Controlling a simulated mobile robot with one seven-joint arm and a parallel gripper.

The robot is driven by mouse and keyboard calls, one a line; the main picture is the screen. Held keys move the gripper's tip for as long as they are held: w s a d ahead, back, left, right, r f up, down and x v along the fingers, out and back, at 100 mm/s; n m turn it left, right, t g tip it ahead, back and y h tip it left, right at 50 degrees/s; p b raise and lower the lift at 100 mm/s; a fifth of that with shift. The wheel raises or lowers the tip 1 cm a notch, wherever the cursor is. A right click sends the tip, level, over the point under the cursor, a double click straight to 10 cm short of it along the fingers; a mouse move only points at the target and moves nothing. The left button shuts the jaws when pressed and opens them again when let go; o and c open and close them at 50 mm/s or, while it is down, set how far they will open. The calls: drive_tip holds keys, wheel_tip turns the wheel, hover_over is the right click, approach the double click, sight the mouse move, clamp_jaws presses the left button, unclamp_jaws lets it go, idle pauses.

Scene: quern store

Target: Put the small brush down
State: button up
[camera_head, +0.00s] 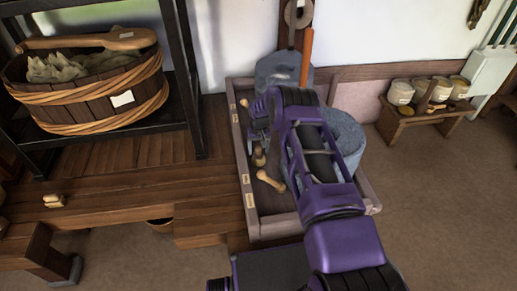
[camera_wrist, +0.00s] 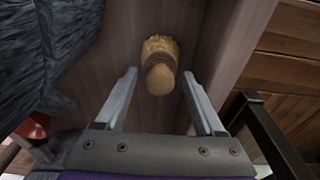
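The small brush shows in the wrist view (camera_wrist: 160,68) as a rounded tan end with a pale ruffled band behind it. It is in the wooden tray (camera_head: 239,165), close to the tray's side wall. My gripper (camera_wrist: 160,76) is open, one finger on each side of the brush, with a gap visible on both sides. I cannot tell whether the brush touches the tray floor. In the head view my arm hides much of the gripper.
A grey round stone (camera_head: 346,138) stands in the tray on the right, with another grey stone (camera_head: 283,69) behind. A bound wooden tub (camera_head: 95,96) is on a rack at left. The plank floor beside the tray is mostly clear.

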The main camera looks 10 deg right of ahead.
sight(259, 152)
drive_tip(key=shift+r, duration=0.1)
wheel_tip(259, 152, up, 12)
drive_tip(key=s+p, duration=0.1)
drive_tip(key=p, duration=0.1)
drive_tip(key=shift+s, duration=0.25)
idle(0.3)
